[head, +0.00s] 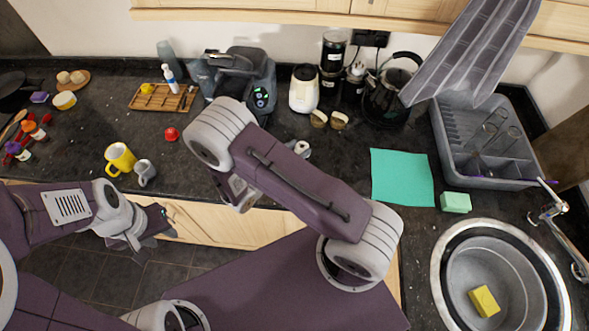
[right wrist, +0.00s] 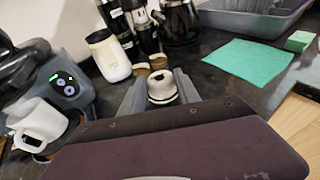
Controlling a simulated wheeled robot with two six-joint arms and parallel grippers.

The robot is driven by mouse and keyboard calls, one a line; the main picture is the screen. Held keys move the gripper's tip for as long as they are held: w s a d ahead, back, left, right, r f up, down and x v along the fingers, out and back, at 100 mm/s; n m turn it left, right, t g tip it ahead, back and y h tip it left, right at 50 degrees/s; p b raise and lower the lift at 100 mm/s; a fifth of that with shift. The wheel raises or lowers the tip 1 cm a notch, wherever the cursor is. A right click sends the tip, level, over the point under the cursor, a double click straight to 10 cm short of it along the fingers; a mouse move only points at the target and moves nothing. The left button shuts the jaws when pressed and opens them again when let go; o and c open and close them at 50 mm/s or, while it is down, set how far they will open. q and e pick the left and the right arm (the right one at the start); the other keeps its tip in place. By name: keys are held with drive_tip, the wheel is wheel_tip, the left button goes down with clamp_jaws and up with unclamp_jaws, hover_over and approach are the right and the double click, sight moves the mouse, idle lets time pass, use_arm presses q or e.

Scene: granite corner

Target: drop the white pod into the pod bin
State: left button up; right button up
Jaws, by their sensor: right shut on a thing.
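The white pod (right wrist: 162,86) sits between the fingertips of my right gripper (right wrist: 161,92) in the right wrist view. The gripper is shut on it, and a dark band shows around the pod's lower part. In the head view a white piece, which looks like the pod (head: 302,148), shows past my right forearm, which hides most of that gripper. It is in front of two small tan cups. My left gripper (head: 148,228) is low at the left, past the counter's front edge; its fingers are too unclear to judge. I cannot single out the pod bin for certain.
A coffee machine (head: 245,80), a cream canister (head: 303,92) and tan cups (head: 319,119) stand behind. A white mug (right wrist: 38,122) is left of the held pod. A teal cloth (head: 402,177), dish rack (head: 488,180) and sink (head: 505,265) are at right. A yellow mug (head: 119,158) is left.

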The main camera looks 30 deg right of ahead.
drive_tip(key=o, duration=1.4)
drive_tip(key=shift+a, duration=0.15)
drive_tip(key=b+v, duration=0.2)
drive_tip(key=v, duration=0.6)
drive_tip(key=shift+s+a+r, duration=0.1)
drive_tip(key=shift+s+a, duration=0.1)
drive_tip(key=shift+a, duration=0.1)
